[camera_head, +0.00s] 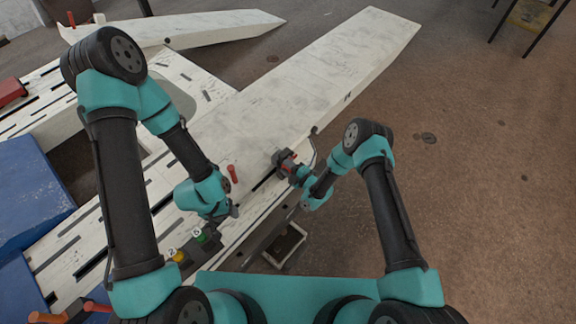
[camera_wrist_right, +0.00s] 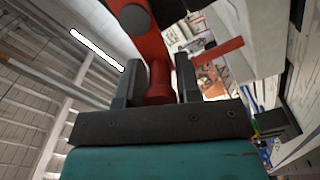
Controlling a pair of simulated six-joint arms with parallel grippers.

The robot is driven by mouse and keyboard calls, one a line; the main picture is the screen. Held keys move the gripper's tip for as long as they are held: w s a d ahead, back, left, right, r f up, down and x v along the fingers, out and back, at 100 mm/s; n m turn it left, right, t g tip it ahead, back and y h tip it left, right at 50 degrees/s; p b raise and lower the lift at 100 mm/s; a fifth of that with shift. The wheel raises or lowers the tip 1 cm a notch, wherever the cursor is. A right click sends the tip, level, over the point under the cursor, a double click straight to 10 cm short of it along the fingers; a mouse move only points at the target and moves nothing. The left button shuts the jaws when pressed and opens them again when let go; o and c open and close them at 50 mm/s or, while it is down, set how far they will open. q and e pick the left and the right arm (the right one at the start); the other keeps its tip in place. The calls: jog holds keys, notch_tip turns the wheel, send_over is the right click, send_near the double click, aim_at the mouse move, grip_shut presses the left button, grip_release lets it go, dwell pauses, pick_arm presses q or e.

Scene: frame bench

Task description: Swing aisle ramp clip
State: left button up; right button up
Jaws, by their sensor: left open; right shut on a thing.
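My right gripper (camera_head: 298,172) is at the near side edge of the long white ramp (camera_head: 310,75). In the right wrist view my right gripper (camera_wrist_right: 158,88) is shut on a red clip (camera_wrist_right: 158,75), its fingers on either side of the round red part. The clip is small in the head view and partly hidden by the gripper. A dark fitting (camera_head: 281,157) sits at the ramp edge beside it. My left gripper (camera_head: 231,211) is open and empty above the white bench edge, apart from the clip; its fingertips are small in view.
A red peg (camera_head: 232,174) stands between the grippers. A second white ramp (camera_head: 200,28) lies at the back, a blue mat (camera_head: 30,190) at left. Brown floor (camera_head: 480,170) at right is mostly clear.

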jog(key=shift+s+f+n, duration=0.1)
jog(key=shift+f+n, duration=0.25)
jog(key=shift+n, duration=0.25)
jog(key=shift+c, duration=0.2)
jog(key=o, duration=0.9)
jog(key=v, duration=1.7)
jog(key=shift+s+d, duration=0.1)
jog(key=shift+d, duration=0.05)
